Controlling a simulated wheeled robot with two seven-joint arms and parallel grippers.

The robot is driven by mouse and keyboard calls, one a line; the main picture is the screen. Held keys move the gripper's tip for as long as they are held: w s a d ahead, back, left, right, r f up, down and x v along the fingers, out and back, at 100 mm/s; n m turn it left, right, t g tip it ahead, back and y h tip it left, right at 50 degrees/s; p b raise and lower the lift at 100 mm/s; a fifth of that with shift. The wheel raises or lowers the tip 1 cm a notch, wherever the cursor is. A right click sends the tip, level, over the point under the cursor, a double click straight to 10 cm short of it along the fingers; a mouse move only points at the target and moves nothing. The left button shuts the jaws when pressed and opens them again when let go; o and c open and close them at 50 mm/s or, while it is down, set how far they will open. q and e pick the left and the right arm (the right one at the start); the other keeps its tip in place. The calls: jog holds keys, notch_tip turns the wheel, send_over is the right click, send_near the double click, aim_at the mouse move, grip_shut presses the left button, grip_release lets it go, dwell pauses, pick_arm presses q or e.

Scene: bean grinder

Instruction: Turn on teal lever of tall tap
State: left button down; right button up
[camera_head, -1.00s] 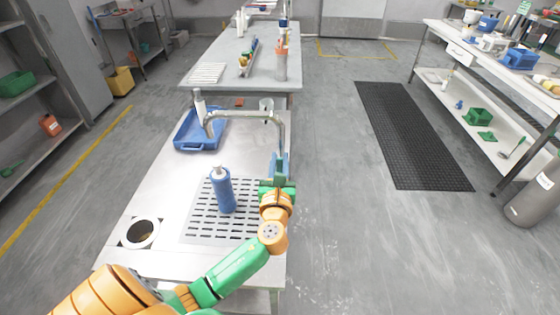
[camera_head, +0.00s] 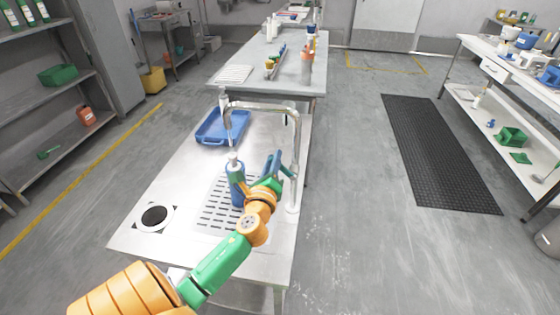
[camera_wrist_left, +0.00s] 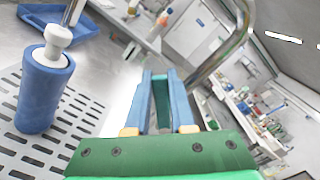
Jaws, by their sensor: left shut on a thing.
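The tall tap (camera_head: 297,130) is a bent metal pipe at the right edge of the steel counter in the head view. Its spout arches left over the counter; the pipe also shows in the left wrist view (camera_wrist_left: 222,55). My left gripper (camera_head: 273,160) is beside the tap's upright, on its left, with blue fingers. In the left wrist view my left gripper (camera_wrist_left: 163,85) has its fingers close around the teal lever (camera_wrist_left: 162,102), of which only a small part shows between them. The lever's angle is hard to make out. My right gripper is not in view.
A blue bottle (camera_head: 236,180) with a pale top stands on the slotted drain (camera_head: 215,212), close left of my left gripper. A blue tray (camera_head: 210,140) lies farther back. A round hole (camera_head: 155,216) is at the counter's front left.

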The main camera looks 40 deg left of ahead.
pick_arm(q)
jog(key=shift+s+a+f+n+b, duration=0.2)
jog(key=shift+f+n+b, duration=0.2)
jog(key=shift+n, duration=0.3)
jog(key=shift+s+a+f+n+b, duration=0.1)
jog(key=shift+a+f+n+b, duration=0.3)
jog(key=shift+n, duration=0.3)
jog(key=shift+s+a+f+n+b, duration=0.1)
jog(key=shift+f+n+b, duration=0.15)
jog(key=shift+f+n, duration=0.35)
jog(key=shift+r+n, duration=0.1)
jog(key=shift+n, duration=0.2)
jog(key=c, duration=0.8)
grip_release()
jog(key=shift+o, duration=0.2)
jog(key=b+v, duration=0.1)
jog(key=v, duration=0.6)
